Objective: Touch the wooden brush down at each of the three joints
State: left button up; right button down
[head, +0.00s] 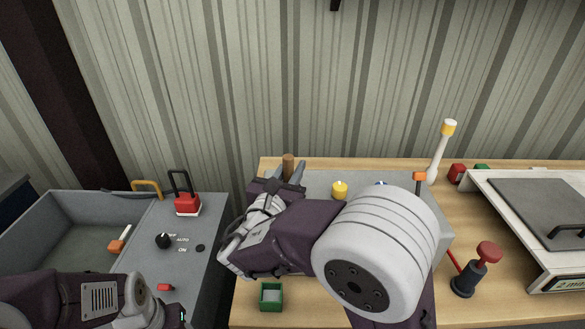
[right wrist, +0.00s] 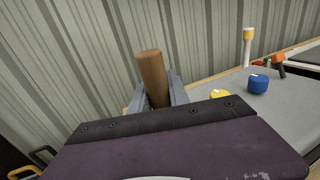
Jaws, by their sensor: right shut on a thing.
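The wooden brush (head: 288,165) is in my right gripper (head: 289,174), which is shut on it. Its brown cylindrical handle (right wrist: 153,76) stands up between the two fingers in the right wrist view. Its lower end is hidden by the gripper. The gripper is at the back left of the grey plate (head: 318,182) on the wooden table. A yellow knob (head: 340,190) and a blue knob (right wrist: 258,84) stand on the plate; they may be joints, but I cannot tell. My left arm shows at the bottom left; its fingertips are not in view.
A red-topped lever (head: 488,255), a white post with yellow band (head: 440,150) and a white-framed panel (head: 540,220) stand to the right. A grey console with basin (head: 175,250) is at left.

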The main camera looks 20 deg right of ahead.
jog(key=shift+f+b, duration=0.4)
dwell(0.4)
notch_tip(320, 180, up, 7)
jog(key=p, duration=0.6)
jog(key=shift+d+r, duration=0.1)
jog(key=shift+r, duration=0.05)
